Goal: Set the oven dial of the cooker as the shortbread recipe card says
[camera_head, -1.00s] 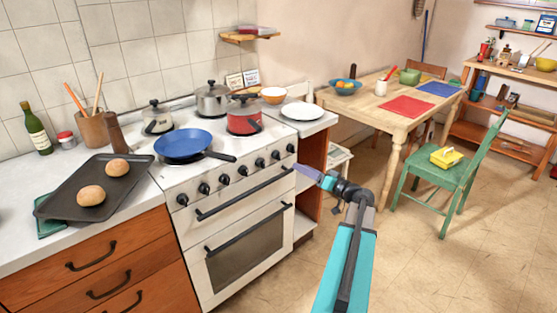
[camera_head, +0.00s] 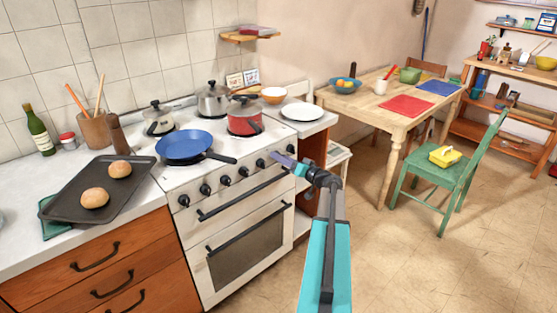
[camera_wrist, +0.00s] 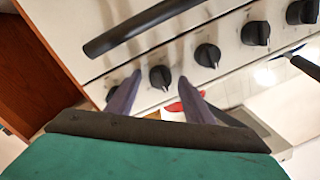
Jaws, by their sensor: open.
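The white cooker (camera_head: 247,225) has a row of black dials on its front panel. My gripper (camera_head: 276,157) is open at the right end of this row and hides the dials there. In the wrist view, my gripper's two fingers (camera_wrist: 159,82) point at the panel, with a black dial (camera_wrist: 160,77) showing between their tips; I cannot tell whether they touch it. Another dial is partly hidden by the left finger. Dial markings are too small to read. Two small cards (camera_head: 235,81) and (camera_head: 251,76) stand behind the cooker, their text unreadable; I cannot tell which is for shortbread.
A black oven handle (camera_wrist: 140,25) runs close to the dials. A blue frying pan (camera_head: 184,146) has its handle reaching over the cooker's front edge. A red pot (camera_head: 243,122) stands behind. The floor right of my arm is clear up to the green chair (camera_head: 446,170).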

